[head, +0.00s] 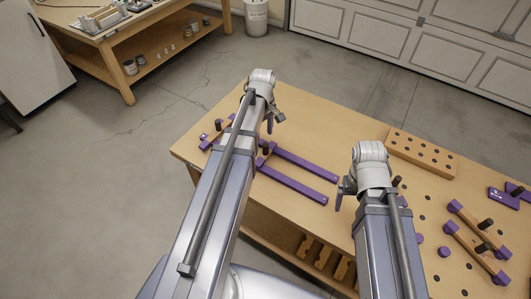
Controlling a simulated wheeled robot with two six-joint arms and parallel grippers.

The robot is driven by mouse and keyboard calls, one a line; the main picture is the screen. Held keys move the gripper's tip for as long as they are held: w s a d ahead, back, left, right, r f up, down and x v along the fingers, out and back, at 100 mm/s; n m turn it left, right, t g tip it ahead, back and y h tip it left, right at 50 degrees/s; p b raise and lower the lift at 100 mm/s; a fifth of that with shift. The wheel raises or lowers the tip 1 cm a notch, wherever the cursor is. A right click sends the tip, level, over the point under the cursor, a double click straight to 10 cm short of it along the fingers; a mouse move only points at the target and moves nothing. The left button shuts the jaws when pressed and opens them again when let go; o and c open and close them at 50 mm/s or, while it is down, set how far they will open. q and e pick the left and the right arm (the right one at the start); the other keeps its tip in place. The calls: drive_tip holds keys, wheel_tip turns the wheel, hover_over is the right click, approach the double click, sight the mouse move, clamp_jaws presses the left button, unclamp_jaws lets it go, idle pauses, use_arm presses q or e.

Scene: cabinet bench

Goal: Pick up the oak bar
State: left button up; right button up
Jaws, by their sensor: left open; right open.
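I cannot tell for sure which piece is the oak bar. Wooden bars with purple ends lie on the bench at the right: an upper one (466,220) and a lower one (466,243), each with a black knob. A similar wood-and-purple piece (213,140) lies at the bench's left end, partly behind my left arm. My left gripper (275,119) is open and empty over the left part of the bench, above the purple bars. My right gripper (343,190) is open and empty near the bench's middle, left of the right-hand bars.
Two purple bars, one farther (305,161) and one nearer (291,184), lie on the wooden bench (320,125). A wooden block with holes (423,152) lies at the back. Purple pieces (503,197) lie at the right edge. The bench's back left is clear.

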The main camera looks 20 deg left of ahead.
sight(266, 145)
use_arm(q)
drive_tip(key=shift+f+b, duration=1.1)
drive_tip(key=shift+f, duration=0.15)
use_arm(e)
drive_tip(key=shift+f, duration=1.3)
use_arm(q)
drive_tip(key=shift+d+f, duration=0.1)
use_arm(e)
drive_tip(key=shift+f, duration=0.1)
use_arm(q)
drive_tip(key=f+b, duration=0.5)
drive_tip(key=shift+d+f, duration=0.1)
drive_tip(key=shift+d, duration=0.2)
use_arm(e)
wheel_tip(266, 145, down, 5)
drive_tip(key=shift+f, duration=0.1)
use_arm(q)
clamp_jaws()
